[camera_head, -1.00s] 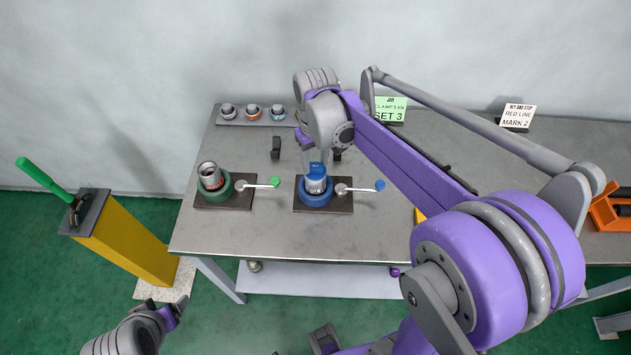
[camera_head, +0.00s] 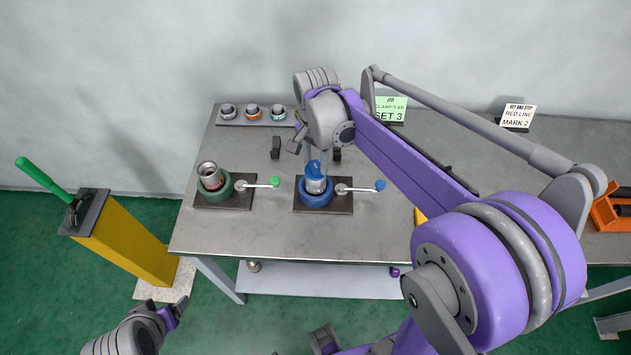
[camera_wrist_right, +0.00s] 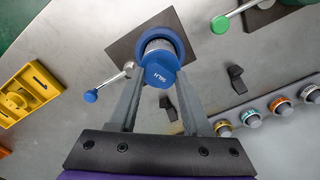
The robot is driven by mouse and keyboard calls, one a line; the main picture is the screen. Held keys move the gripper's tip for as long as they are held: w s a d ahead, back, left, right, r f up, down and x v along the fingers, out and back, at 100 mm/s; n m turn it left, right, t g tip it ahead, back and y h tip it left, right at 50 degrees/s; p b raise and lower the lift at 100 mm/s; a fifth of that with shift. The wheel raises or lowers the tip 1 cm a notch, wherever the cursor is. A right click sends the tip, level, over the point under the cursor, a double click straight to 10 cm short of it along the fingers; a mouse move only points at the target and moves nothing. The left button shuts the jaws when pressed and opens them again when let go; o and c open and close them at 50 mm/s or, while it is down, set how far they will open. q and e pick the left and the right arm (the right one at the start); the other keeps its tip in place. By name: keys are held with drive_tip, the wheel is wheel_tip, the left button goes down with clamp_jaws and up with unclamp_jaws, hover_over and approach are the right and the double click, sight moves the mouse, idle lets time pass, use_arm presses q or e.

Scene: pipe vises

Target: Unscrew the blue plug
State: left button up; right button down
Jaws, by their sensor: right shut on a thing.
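The blue plug (camera_head: 314,168) sits on top of an upright grey pipe (camera_head: 316,186), which stands in the blue ring of a vise (camera_head: 316,199). In the right wrist view the plug (camera_wrist_right: 159,74) has a hexagonal blue head with small lettering. My right gripper (camera_wrist_right: 158,80) comes over it, with one finger on each side of the plug, shut on it.
A green-ringed vise (camera_head: 222,190) holding an open pipe stands to the left. A blue-knobbed lever (camera_head: 360,188) lies right of the blue vise. A rack with several ringed caps (camera_head: 252,116) is at the back left. The table front (camera_head: 270,240) is clear.

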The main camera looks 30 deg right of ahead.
drive_tip(key=m, duration=1.4)
drive_tip(key=shift+c, duration=2.2)
unclamp_jaws()
drive_tip(key=shift+r, duration=0.1)
drive_tip(key=shift+r+p, duration=0.65)
drive_tip(key=shift+r, duration=0.5)
drive_tip(key=shift+f, duration=0.15)
